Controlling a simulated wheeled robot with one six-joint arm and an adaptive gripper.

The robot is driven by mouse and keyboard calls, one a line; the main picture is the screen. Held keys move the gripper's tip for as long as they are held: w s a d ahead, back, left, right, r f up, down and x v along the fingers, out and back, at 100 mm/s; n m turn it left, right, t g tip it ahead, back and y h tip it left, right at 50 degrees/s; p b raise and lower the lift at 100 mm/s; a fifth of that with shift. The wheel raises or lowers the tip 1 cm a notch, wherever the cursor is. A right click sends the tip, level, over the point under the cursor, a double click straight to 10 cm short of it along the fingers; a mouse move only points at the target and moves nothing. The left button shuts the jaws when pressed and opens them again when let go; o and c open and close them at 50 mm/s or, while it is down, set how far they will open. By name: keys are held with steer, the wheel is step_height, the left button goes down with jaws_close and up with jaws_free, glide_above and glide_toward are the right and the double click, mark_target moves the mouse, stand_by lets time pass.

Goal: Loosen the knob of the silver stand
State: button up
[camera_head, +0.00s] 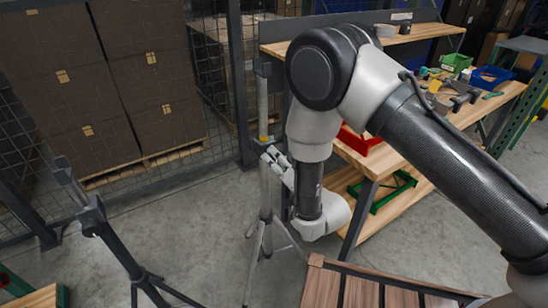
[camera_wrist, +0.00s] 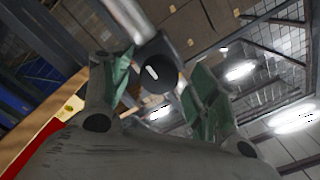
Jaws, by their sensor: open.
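The silver stand (camera_head: 264,200) is upright on splayed legs in the middle of the head view. Its pole also shows in the wrist view (camera_wrist: 130,18). My gripper (camera_head: 272,156) is at the stand's collar, just right of the pole. In the wrist view its green-padded fingers (camera_wrist: 160,85) are open. The stand's knob (camera_wrist: 154,72), round and dark with a white mark, appears between them, nearer the left finger. I cannot tell whether either finger touches it. In the head view the knob is hidden or too small to make out.
A dark stand (camera_head: 122,250) stands at the left. Stacked brown boxes (camera_head: 110,85) are behind a mesh fence. A wooden workbench (camera_head: 475,110) with a blue bin (camera_head: 490,78) and tools is at the right. A slatted wooden surface (camera_head: 360,292) lies at the front.

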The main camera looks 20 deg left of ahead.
steer(key=shift+x, duration=1.1)
steer(key=c, duration=1)
